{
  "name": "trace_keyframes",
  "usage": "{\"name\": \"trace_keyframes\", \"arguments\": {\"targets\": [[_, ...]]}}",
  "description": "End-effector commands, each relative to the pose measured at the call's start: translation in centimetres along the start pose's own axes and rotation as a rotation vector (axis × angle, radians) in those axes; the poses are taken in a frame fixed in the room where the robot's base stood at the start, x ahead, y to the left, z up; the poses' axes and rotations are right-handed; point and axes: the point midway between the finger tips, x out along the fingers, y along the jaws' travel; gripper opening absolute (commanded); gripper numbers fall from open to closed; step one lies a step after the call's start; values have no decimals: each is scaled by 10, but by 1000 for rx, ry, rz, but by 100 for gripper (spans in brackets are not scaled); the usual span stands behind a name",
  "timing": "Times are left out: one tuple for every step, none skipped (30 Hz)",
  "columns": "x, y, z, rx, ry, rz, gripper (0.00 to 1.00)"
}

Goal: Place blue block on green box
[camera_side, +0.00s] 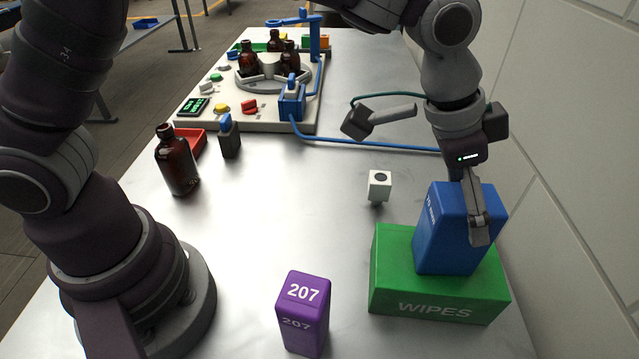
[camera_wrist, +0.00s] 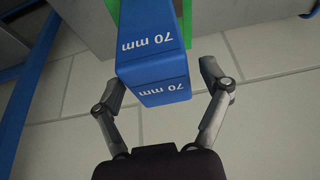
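The blue block (camera_side: 445,235), marked "70 mm" in the wrist view (camera_wrist: 155,60), stands on end on top of the green box (camera_side: 440,308), labelled "WIPES". It looks about upright; its contact with the lid is partly hard to judge. My gripper (camera_side: 477,228) points down at the block from above, with one finger across its right side. In the wrist view, my gripper (camera_wrist: 162,72) has its fingers apart on either side of the block. A gap shows at the right finger; the left finger is close to the block, and touching cannot be told.
A purple "207" block (camera_side: 303,315) stands left of the green box. A small white block (camera_side: 379,185) lies behind it. A wall (camera_side: 560,150) is close on the right.

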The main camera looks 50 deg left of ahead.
Motion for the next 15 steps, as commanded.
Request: {"name": "trace_keyframes", "arguments": {"targets": [[0, 0, 0, 0, 0, 0, 80], [0, 0, 0, 0, 0, 0, 80], [0, 0, 0, 0, 0, 0, 80], [0, 0, 0, 0, 0, 0, 80], [0, 0, 0, 0, 0, 0, 80], [0, 0, 0, 0, 0, 0, 80], [0, 0, 0, 0, 0, 0, 80], [-1, 0, 0, 0, 1, 0, 80], [-3, 0, -2, 0, 2, 0, 80], [-7, 0, -2, -1, 3, 0, 80], [-12, 0, -2, -1, 3, -1, 80], [-20, 0, -2, -1, 6, -1, 80], [-28, 0, -2, -1, 7, -1, 80], [-37, 0, -2, -1, 8, -2, 80], [-48, 0, -3, -1, 8, -2, 80]]}}
